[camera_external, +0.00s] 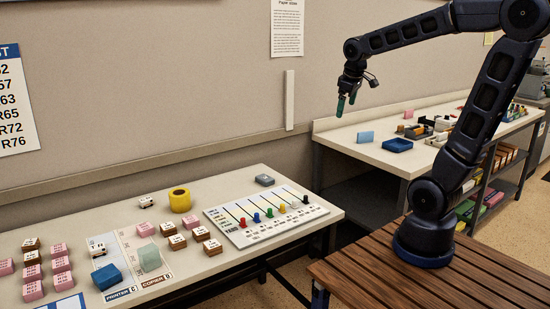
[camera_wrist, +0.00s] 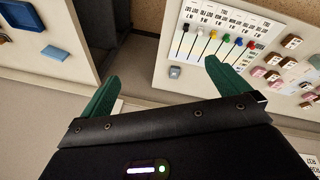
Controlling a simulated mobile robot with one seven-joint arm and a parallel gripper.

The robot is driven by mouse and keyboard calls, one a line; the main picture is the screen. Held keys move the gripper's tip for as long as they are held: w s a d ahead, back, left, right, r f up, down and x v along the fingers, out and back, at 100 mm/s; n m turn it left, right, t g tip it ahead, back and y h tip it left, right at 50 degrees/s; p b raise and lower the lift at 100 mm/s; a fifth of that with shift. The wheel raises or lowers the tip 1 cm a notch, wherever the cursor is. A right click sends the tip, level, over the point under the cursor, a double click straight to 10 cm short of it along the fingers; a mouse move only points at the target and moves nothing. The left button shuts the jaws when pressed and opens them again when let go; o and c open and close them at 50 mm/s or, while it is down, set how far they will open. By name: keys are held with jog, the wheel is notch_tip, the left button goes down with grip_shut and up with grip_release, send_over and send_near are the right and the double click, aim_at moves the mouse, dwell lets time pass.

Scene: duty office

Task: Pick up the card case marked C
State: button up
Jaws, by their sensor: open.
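My gripper (camera_external: 347,101) is open and empty, high above the gap between the two tables. In the wrist view its green fingers stand wide apart (camera_wrist: 160,84). No letter C is readable on any case, so I cannot tell which one is marked C. A small grey-blue case (camera_external: 264,180) lies behind the slider board on the left table; it also shows in the wrist view (camera_wrist: 174,72). A light blue block (camera_external: 365,136) stands on the right counter, also in the wrist view (camera_wrist: 55,53). A blue block (camera_external: 107,277) lies on a mat labelled PRINTER C.
The left table holds a white slider board (camera_external: 265,218), a yellow roll (camera_external: 180,199) and several pink and brown blocks. A pale green block (camera_external: 149,257) lies by COPIER D. A blue tray (camera_external: 397,145) sits on the right counter (camera_external: 345,143). A wall rises behind.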

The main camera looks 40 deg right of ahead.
jog(key=w+a+f+n, duration=0.2)
jog(key=w+f+n, duration=0.15)
jog(key=w, duration=0.85)
jog(key=n+g+h, duration=0.3)
jog(key=n, duration=0.8)
send_over(264, 178)
jog(key=a, duration=0.4)
notch_tip(264, 178, down, 28)
jog(key=x, duration=1)
jog(key=shift+d+f, duration=0.2)
jog(key=shift+d, duration=0.1)
jog(key=shift+c, duration=0.2)
jog(key=shift+w, duration=0.1)
jog(key=c, duration=1)
